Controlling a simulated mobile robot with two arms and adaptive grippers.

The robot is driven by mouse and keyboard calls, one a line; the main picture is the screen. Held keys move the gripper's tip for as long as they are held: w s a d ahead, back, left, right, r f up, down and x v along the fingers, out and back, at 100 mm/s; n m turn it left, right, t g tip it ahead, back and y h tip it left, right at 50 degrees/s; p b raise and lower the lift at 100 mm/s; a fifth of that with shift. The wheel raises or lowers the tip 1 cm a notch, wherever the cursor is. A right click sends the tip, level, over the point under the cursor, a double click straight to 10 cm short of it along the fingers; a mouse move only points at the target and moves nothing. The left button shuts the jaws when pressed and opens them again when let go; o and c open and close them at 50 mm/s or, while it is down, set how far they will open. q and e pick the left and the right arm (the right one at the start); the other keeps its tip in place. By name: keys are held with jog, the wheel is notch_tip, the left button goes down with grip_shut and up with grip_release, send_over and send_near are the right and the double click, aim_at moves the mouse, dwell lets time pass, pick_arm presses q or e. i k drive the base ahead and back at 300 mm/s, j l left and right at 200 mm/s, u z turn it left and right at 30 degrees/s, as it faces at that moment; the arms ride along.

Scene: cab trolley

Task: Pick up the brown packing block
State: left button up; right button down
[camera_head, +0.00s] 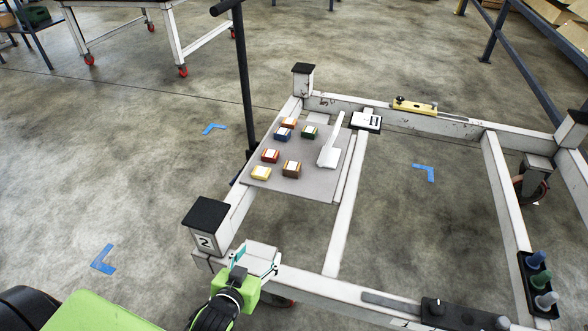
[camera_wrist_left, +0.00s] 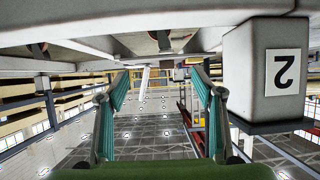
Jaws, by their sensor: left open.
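The block cannot be made out there. My right gripper is not in view.
A red block (camera_head: 270,156), a yellow block (camera_head: 261,173) and several others share the board with a white handled tool (camera_head: 329,155). The black-capped post (camera_head: 207,225) stands left of my gripper. A dark upright pole (camera_head: 243,80) rises at the board's left.

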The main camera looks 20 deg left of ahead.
aim_at(293, 169)
jog(key=i+j, duration=0.15)
jog(key=i, duration=0.7)
